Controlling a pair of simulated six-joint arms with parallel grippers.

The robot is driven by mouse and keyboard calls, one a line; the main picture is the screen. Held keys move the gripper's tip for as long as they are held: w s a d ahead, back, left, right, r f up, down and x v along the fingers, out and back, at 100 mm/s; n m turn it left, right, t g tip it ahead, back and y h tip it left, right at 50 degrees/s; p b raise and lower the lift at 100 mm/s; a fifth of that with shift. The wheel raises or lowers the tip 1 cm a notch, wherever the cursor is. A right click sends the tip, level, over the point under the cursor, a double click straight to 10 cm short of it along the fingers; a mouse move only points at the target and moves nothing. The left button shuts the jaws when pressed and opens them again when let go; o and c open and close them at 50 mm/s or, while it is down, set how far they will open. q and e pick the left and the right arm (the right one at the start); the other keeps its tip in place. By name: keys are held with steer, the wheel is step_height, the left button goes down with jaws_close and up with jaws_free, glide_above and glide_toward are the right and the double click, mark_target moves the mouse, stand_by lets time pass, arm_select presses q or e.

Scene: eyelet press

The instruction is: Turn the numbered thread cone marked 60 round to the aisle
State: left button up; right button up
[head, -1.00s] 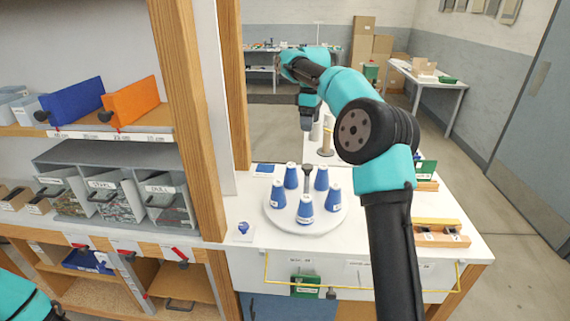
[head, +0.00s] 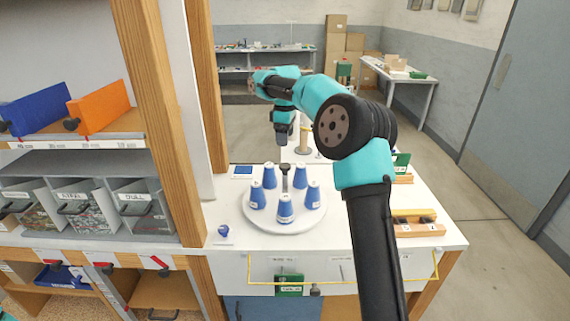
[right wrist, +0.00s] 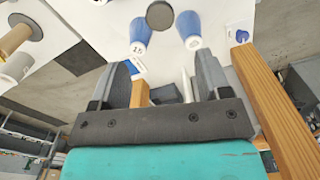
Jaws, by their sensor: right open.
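Several blue thread cones, one at the front (head: 285,210), stand upright in a ring on a round white turntable (head: 257,222) with a dark centre knob (head: 285,173). Their small white number labels are too small to read in the head view, so I cannot tell which is 60. In the right wrist view one cone (right wrist: 141,32) carries a label that looks like 15; another cone (right wrist: 188,25) shows beside it. My right gripper (head: 282,142) hangs open and empty above and behind the turntable; its spread fingers show in the wrist view (right wrist: 165,82).
A wooden post (head: 160,120) and shelves with grey bins (head: 85,205) stand left of the table. A small blue item (head: 224,231) lies left of the turntable. Spools (head: 303,140) stand behind.

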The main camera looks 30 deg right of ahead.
mark_target(285, 165)
step_height(285, 165, down, 11)
steer(key=shift+f, duration=0.1)
stand_by(0.3)
steer(key=shift+c, duration=0.3)
steer(key=c, duration=1.2)
